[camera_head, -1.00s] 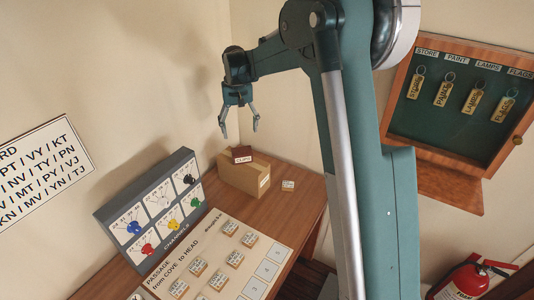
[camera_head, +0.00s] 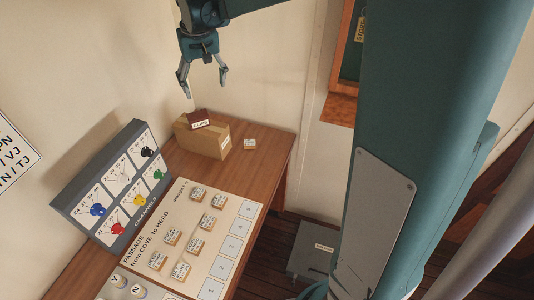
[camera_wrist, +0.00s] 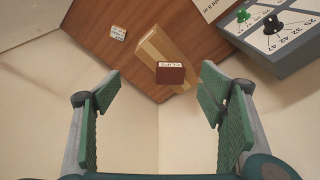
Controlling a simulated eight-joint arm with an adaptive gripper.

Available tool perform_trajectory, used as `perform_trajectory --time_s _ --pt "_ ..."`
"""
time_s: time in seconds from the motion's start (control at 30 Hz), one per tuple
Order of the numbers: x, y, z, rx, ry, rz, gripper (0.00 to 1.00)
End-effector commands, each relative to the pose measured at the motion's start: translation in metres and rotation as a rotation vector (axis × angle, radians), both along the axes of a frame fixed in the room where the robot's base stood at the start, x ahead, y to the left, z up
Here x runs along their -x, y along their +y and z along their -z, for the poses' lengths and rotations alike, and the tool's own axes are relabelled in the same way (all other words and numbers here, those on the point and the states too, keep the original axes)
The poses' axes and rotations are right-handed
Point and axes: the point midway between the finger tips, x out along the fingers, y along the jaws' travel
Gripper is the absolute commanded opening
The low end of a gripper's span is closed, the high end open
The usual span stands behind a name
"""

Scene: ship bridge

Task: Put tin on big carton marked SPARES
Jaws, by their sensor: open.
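A small dark red box with a white label (camera_head: 200,118), which looks like the tin, sits on top of a brown cardboard carton (camera_head: 213,144) at the far end of the desk. The red box also shows in the wrist view (camera_wrist: 170,74), at the near end of the carton (camera_wrist: 157,45). The carton has a small label on its side, too small to read, so I cannot tell whether it says SPARES. My gripper (camera_head: 205,88) is open and empty above the carton, pointing down, apart from the red box. In the wrist view the red box lies between the spread fingers (camera_wrist: 160,82).
A small labelled block (camera_head: 249,144) lies right of the carton. A sloped panel with coloured knobs (camera_head: 112,187) and a passage board with several labelled blocks (camera_head: 243,211) occupy the nearer desk (camera_head: 272,160). A grey labelled box (camera_head: 312,262) stands on the floor. Walls close off the back.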

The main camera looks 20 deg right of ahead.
Motion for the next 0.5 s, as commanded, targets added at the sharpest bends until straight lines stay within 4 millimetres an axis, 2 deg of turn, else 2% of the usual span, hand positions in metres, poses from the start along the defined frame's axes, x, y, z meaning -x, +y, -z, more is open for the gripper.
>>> perform_trajectory --time_s 0.03,0.5 --pt "0.011 -0.003 -0.005 0.000 -0.010 0.000 0.69" --pt "0.100 -0.023 -0.036 -0.004 -0.114 0.002 0.69"
